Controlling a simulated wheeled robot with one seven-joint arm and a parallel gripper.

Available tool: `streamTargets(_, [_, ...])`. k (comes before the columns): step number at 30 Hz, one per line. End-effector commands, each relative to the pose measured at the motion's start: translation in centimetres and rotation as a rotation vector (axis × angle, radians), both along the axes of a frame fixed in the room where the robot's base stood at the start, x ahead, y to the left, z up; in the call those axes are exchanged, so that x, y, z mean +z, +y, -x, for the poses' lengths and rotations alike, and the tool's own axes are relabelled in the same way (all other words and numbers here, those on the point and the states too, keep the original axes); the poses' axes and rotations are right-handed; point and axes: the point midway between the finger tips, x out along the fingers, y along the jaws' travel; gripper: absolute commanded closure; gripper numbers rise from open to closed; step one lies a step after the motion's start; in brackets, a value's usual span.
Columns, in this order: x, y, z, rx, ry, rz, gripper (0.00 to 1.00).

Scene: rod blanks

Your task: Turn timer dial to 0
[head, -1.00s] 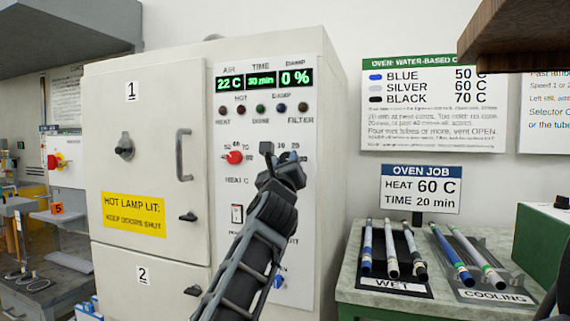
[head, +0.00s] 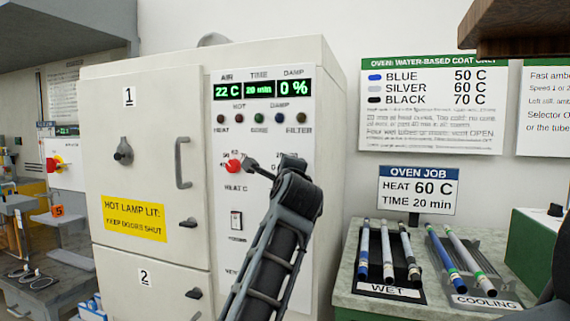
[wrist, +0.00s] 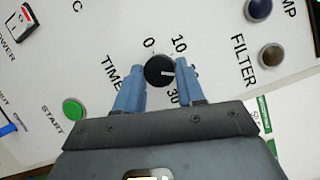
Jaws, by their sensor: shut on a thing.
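The timer dial (wrist: 157,67) is a black round knob on the oven's white panel, between printed marks 0, 10 and 30, beside the word TIME. Its white pointer line faces right in the wrist view, between 10 and 30. My gripper (wrist: 160,71) is shut on the dial, a blue finger on each side. In the head view my gripper (head: 283,166) is at the panel and hides the dial. The oven's green display (head: 259,89) reads 22 C, 20 min and 0 %.
The red heat knob (head: 233,166) sits close left of my gripper. A power switch (head: 236,220) is below it. A green START button (wrist: 74,109) is near the dial. An OVEN JOB sign (head: 419,189) reads 60 C, 20 min. Rods lie on the WET rack (head: 388,289).

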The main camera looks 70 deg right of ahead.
Motion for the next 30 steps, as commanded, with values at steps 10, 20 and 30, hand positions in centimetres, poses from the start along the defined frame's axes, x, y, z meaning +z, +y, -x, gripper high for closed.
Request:
streamTargets(10, [0.61,-0.04,-0.02,0.001,0.332,0.023,0.92])
streamTargets(20, [0.86,-0.05,-0.1,0.0,0.645,0.047,0.92])
streamTargets(30, [1.0,-0.03,-0.32,0.001,0.968,0.071,0.92])
